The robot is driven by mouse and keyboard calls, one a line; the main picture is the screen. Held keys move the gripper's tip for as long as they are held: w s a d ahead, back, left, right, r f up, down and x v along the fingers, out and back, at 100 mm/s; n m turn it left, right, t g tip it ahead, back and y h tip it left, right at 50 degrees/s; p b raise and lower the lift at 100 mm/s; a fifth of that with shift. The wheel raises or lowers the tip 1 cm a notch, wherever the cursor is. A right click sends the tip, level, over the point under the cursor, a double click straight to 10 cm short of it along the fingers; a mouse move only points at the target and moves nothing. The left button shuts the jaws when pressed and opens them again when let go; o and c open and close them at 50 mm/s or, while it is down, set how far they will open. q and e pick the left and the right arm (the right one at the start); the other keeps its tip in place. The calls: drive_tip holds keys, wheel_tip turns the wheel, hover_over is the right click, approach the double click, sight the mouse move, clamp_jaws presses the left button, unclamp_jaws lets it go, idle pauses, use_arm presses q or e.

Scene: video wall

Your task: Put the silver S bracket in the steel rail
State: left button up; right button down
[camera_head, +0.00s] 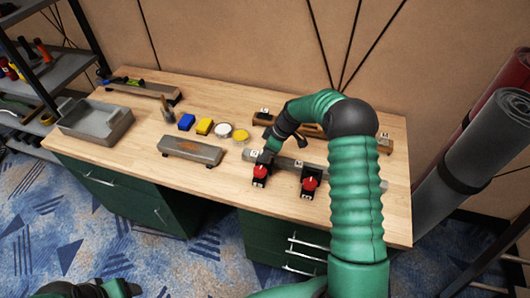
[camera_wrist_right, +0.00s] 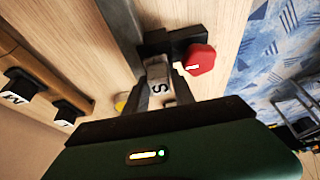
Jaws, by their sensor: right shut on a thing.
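The silver S bracket (camera_wrist_right: 158,86), with a white S label, is between the fingers of my right gripper (camera_wrist_right: 160,98) in the wrist view. The gripper is shut on it. In the head view my right gripper (camera_head: 266,151) is low at the left end of the steel rail (camera_head: 286,166). The bracket is beside the rail (camera_wrist_right: 121,28) and a black clamp with a red knob (camera_wrist_right: 200,59). I cannot tell whether it touches the rail or sits in it. Part of my left arm, perhaps with its gripper (camera_head: 120,288), shows at the bottom edge; its jaws cannot be made out.
Two red-knobbed clamps (camera_head: 309,184) stand along the rail's front. A wooden rack with labelled pieces (camera_wrist_right: 62,114) is behind it.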

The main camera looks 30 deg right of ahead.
drive_tip(key=shift+f+b, duration=0.35)
drive_tip(key=shift+f, duration=0.25)
drive_tip(key=c, duration=1)
unclamp_jaws()
drive_tip(key=shift+o, duration=0.2)
drive_tip(key=o, duration=0.4)
drive_tip(key=shift+f, duration=0.1)
